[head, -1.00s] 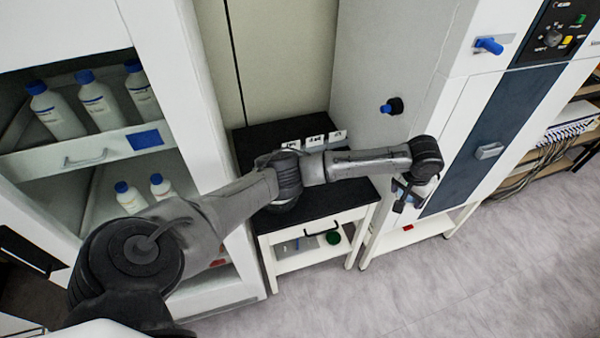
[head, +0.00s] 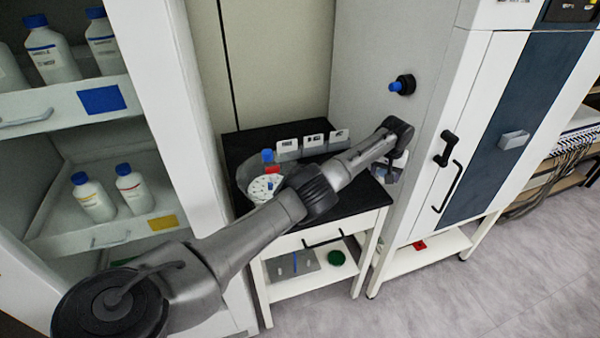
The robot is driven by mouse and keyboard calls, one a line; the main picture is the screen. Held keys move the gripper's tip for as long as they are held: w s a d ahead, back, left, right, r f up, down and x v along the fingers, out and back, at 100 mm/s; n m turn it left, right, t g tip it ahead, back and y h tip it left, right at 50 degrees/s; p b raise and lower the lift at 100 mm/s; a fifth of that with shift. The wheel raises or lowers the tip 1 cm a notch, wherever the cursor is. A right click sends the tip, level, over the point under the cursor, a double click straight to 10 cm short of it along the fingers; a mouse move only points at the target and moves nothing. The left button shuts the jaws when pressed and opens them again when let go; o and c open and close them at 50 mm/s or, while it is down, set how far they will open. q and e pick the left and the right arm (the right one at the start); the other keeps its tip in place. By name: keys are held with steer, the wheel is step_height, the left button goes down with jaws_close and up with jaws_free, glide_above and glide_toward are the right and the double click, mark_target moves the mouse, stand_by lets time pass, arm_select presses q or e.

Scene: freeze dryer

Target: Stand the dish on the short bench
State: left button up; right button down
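The short bench (head: 350,205) has a black top and white legs and stands between the white cabinet and the tall dryer. A round white dish-like piece with small dark marks (head: 262,187) sits on its top, partly hidden behind my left arm. I cannot tell if it is the task's dish. My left arm reaches across the bench, and my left gripper (head: 388,172) is at the bench's right end, close to the dryer's side. The wrist hides most of the fingers, so I cannot tell if they hold anything. My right gripper is out of view.
White labelled cards (head: 312,143) stand along the bench's back. A blue-capped item (head: 267,156) stands by the round piece. The lower shelf holds a grey plate (head: 292,266) and a green round item (head: 336,258). The dryer (head: 400,50) has a blue side knob (head: 400,86).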

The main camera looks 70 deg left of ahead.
arm_select(q)
steer(key=b, duration=0.3)
glide_above(345, 193)
step_height(345, 193, down, 7)
steer(key=shift+f, duration=0.2)
steer(key=shift+s+f+b, duration=0.1)
steer(key=shift+f+b, duration=0.6)
steer(key=shift+f, duration=1.35)
steer(key=o, duration=1)
steer(key=shift+f, duration=0.1)
